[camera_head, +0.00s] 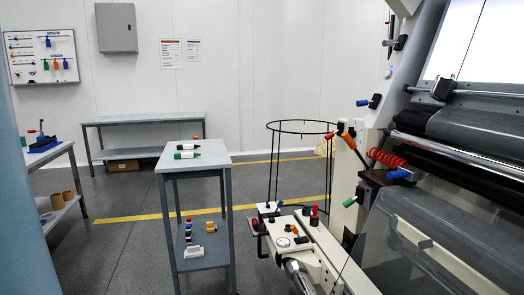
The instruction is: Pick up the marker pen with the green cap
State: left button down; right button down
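A marker pen with a green cap (187,155) lies on its side on top of the small grey-blue stand (218,159), near the middle of the view. Its barrel is pale, and it lies roughly left to right. A second pen (187,147), dark-ended with a pale barrel, lies just behind it on the same top. The two look close together but apart. Neither of my grippers is in view.
A large machine (440,170) fills the right side. A black wire hoop frame (301,130) stands behind right. A bench (145,120) is at the back wall. Floor left of the stand is clear.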

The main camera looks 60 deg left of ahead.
aim_at(189, 155)
jog(key=u, duration=2.35)
